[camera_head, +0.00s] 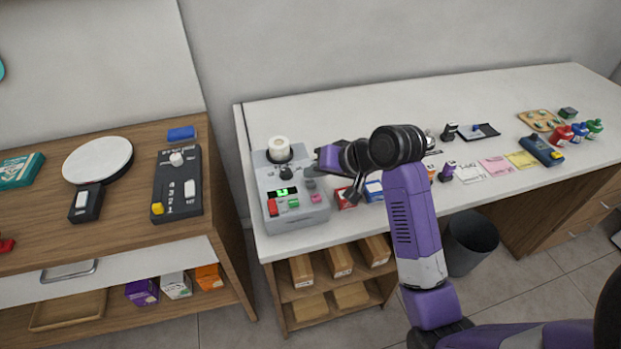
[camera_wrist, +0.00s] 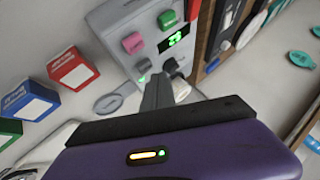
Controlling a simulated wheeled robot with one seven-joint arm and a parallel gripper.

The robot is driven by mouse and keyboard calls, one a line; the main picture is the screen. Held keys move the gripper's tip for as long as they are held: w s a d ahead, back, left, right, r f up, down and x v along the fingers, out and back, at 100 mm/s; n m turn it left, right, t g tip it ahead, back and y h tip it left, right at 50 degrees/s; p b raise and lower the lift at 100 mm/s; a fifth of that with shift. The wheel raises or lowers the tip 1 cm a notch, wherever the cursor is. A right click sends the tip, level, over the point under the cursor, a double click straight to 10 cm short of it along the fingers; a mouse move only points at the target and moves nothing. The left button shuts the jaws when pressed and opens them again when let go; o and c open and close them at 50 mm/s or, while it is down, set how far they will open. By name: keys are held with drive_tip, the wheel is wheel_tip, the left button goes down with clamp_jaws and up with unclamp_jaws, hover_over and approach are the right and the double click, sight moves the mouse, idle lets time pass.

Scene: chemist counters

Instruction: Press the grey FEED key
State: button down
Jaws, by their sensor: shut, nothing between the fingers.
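The grey machine (camera_head: 258,190) stands at the left end of the white counter, with a lit green display (camera_head: 283,191). Its small grey key (camera_head: 310,184) sits behind the pink key (camera_head: 318,198); no lettering is legible. In the wrist view the grey key (camera_wrist: 143,66) lies next to the pink key (camera_wrist: 132,43), and the display also shows (camera_wrist: 178,35). My gripper (camera_head: 312,170) is shut and empty over the machine, close to the grey key. In the wrist view its fingertips (camera_wrist: 158,78) appear just beside that key. I cannot tell whether they touch it.
Green (camera_head: 293,204) and red (camera_head: 272,207) keys sit along the machine's front. A black knob (camera_head: 285,171) and a white paper roll (camera_head: 279,148) are behind. Small red (camera_head: 345,200) and blue (camera_head: 374,190) boxes stand to the right. A wooden counter (camera_head: 130,222) is at left.

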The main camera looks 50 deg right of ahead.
sight(314, 184)
wheel_tip(314, 184, up, 5)
drive_tip(key=p, duration=0.5)
idle(0.3)
idle(0.9)
